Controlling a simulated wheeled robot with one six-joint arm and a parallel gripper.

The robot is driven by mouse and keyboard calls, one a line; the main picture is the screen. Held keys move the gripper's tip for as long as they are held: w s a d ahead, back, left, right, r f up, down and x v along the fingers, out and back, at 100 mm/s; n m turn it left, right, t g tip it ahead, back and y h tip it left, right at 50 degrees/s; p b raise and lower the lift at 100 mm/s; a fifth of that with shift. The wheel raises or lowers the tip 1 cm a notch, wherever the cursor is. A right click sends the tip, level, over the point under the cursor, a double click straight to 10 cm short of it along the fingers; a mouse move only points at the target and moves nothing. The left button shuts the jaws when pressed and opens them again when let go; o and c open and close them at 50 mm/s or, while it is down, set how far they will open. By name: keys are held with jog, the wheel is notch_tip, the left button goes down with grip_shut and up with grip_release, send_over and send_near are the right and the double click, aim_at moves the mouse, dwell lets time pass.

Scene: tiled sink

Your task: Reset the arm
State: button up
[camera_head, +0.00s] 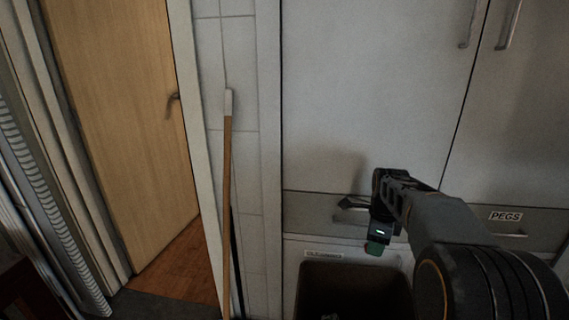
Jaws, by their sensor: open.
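My arm reaches in from the lower right, bends near the drawer fronts and points down. My gripper (377,246) is at its end, open, small and dark in this view. A dull green and reddish patch shows at its tip; I cannot tell whether it is part of the gripper. The gripper appears in front of the white panel, above the rear rim of a dark open bin (320,266). I see nothing held between the fingers.
Pale cupboard doors (370,90) stand behind my arm, above a grey drawer (315,210) with a handle and a drawer labelled "PEGS" (506,216). A wooden pole (227,170) leans on the tiled wall. A wooden door (120,110) is at the left.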

jog(key=s+a+r+n+t+p, duration=0.1)
jog(key=s+a+r+n+p, duration=0.4)
jog(key=s+r+n+p, duration=0.3)
jog(key=s+a+r+n+t+p, duration=0.2)
jog(key=s+a+r+n+p, duration=0.3)
jog(key=s+r+n+p, duration=0.4)
notch_tip(320, 180, up, 6)
jog(key=n+p, duration=0.6)
jog(key=p, duration=0.1)
jog(key=shift+s+n, duration=0.25)
jog(key=shift+n, duration=0.05)
jog(key=shift+f, duration=0.1)
